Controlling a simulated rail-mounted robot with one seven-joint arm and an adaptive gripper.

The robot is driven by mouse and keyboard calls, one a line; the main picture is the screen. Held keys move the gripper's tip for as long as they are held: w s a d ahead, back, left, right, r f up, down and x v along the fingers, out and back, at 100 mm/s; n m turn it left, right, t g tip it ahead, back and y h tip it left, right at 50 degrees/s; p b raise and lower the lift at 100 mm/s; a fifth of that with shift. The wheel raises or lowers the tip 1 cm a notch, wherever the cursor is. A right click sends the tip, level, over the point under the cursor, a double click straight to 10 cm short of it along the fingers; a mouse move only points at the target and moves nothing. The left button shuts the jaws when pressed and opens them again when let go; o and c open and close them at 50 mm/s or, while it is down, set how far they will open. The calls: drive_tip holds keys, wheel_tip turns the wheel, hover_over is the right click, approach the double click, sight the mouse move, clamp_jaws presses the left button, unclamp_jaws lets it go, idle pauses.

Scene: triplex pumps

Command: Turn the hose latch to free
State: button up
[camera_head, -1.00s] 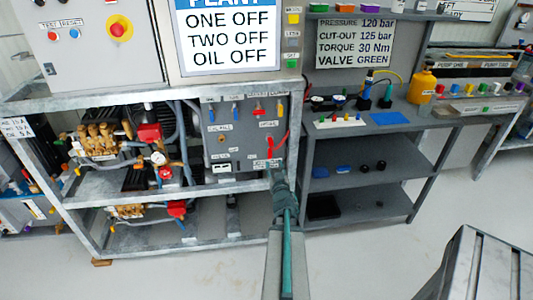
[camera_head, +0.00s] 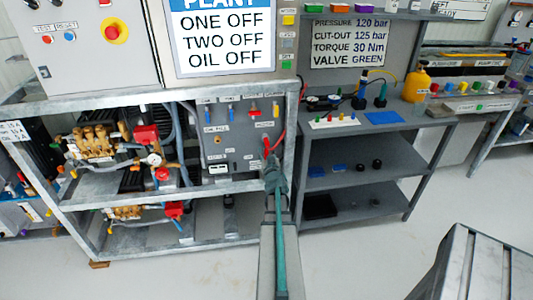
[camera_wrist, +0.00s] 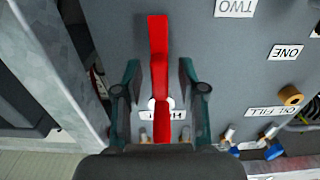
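The red hose latch (camera_wrist: 159,62) is a long flat bar on a grey panel (camera_wrist: 215,60) in the wrist view. A pale round pivot shows near its lower end, over a partly covered white label. My gripper (camera_wrist: 159,75) is open, with one dark green finger on each side of the latch and a visible gap on both sides. In the head view my gripper (camera_head: 272,178) is at the panel's lower right, and the red latch (camera_head: 266,146) shows just above it. Contact there cannot be made out.
A grey frame post (camera_wrist: 55,75) stands left of the panel in the wrist view. A brass oil-fill fitting (camera_wrist: 290,96) and blue-handled valves sit at right. In the head view a red hose (camera_head: 283,128) hangs beside the latch, and a grey shelf unit (camera_head: 375,150) stands to the right.

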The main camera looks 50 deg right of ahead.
clamp_jaws()
drive_tip(key=shift+n, duration=0.3)
drive_tip(key=n+b, duration=0.1)
drive_tip(key=b, duration=0.1)
drive_tip(key=n+b, duration=0.1)
drive_tip(key=n, duration=0.1)
drive_tip(key=shift+a+f+b, duration=0.1)
drive_tip(key=shift+f+b, duration=0.1)
drive_tip(key=shift+b, duration=0.2)
drive_tip(key=n+b, duration=0.4)
drive_tip(key=n, duration=0.1)
drive_tip(key=shift+w+n, duration=0.1)
drive_tip(key=shift+n, duration=0.2)
drive_tip(key=n+b, duration=0.3)
drive_tip(key=n, duration=0.1)
drive_tip(key=shift+a+f, duration=0.1)
drive_tip(key=shift+n+b, duration=1.1)
drive_tip(key=shift+n, duration=1.3)
